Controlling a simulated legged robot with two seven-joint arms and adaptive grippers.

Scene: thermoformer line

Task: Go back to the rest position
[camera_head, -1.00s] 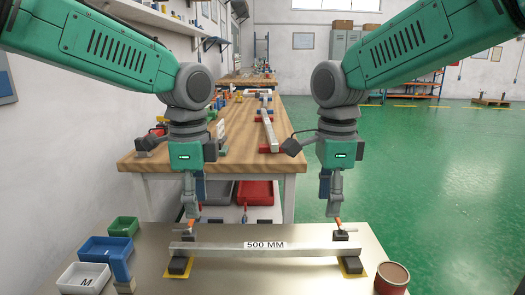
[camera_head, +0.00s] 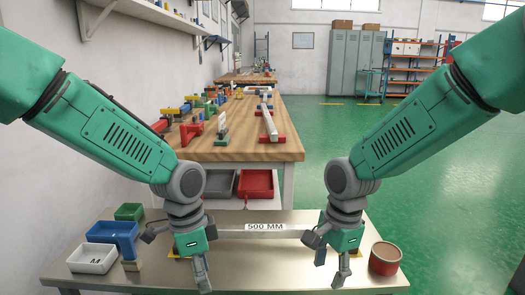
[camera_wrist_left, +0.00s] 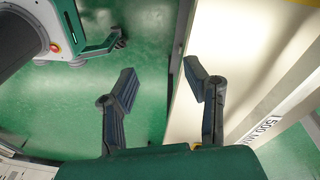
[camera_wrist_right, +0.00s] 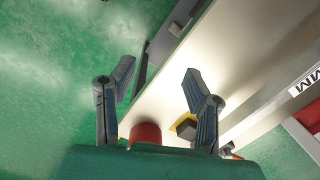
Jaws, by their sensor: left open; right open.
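My left gripper (camera_head: 202,274) hangs at the near edge of the steel table, left of centre. In the left wrist view its two fingers (camera_wrist_left: 160,90) are spread and empty. My right gripper (camera_head: 341,270) hangs near the front edge, right of centre. In the right wrist view its fingers (camera_wrist_right: 155,85) are also apart with nothing between them. A metal bar (camera_head: 264,229) labelled 500 MM lies across the table behind both grippers. Its ends are hidden by my arms in the head view. Neither gripper touches the bar.
Blue (camera_head: 104,232), white (camera_head: 91,258) and green (camera_head: 129,212) bins stand at the table's left. A red round tin (camera_head: 384,259) stands at the right, close to my right gripper. A wooden workbench (camera_head: 240,151) with fixtures stands behind. Green floor is open on the right.

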